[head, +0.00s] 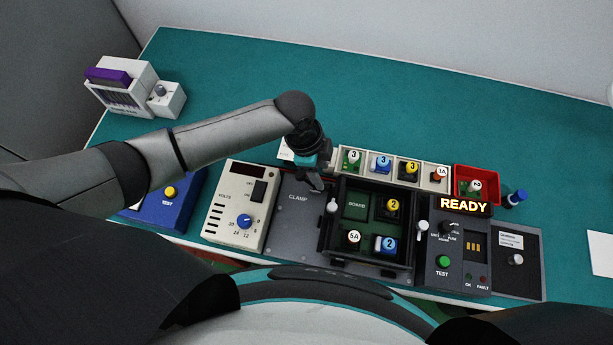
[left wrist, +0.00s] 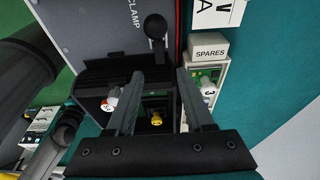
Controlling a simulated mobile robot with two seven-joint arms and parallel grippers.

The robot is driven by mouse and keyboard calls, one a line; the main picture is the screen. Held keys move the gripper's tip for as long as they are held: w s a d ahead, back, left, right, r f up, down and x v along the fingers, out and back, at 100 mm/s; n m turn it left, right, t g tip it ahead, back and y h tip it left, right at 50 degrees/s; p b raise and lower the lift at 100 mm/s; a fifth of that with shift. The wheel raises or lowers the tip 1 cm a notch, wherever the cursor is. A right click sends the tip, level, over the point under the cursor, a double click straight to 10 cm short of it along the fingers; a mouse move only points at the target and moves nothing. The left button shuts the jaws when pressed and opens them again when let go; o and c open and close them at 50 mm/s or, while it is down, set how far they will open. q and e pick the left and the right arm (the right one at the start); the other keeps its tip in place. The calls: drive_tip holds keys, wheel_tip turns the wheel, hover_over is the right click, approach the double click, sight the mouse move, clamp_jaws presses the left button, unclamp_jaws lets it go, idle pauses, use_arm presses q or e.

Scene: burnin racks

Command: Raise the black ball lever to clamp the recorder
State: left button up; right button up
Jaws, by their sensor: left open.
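The black ball lever (left wrist: 156,27) shows in the left wrist view on the grey plate marked CLAMP, just beyond my fingertips. In the head view my arm and gripper hide it. The CLAMP plate (head: 291,219) lies left of a black-framed box (head: 340,240) with a green BOARD panel and several numbered plugs; no other thing is labelled as the recorder. My left gripper (head: 316,183) is open over the far right part of the plate. In the left wrist view its two fingers (left wrist: 160,76) are apart, with nothing seen held between them. My right gripper is not in view.
A white meter box (head: 236,205) and a blue TEST box (head: 184,196) stand left of the plate. A spares tray (head: 378,151) and a red bin (head: 476,172) line the back. The READY tester (head: 462,245) is at right.

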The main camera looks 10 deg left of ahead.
use_arm(q)
drive_tip(key=d+p+v, duration=0.1)
drive_tip(key=p+v, duration=0.1)
drive_tip(key=v, duration=0.4)
drive_tip(key=shift+d+r, duration=0.25)
drive_tip(key=shift+r, duration=0.15)
idle(0.5)
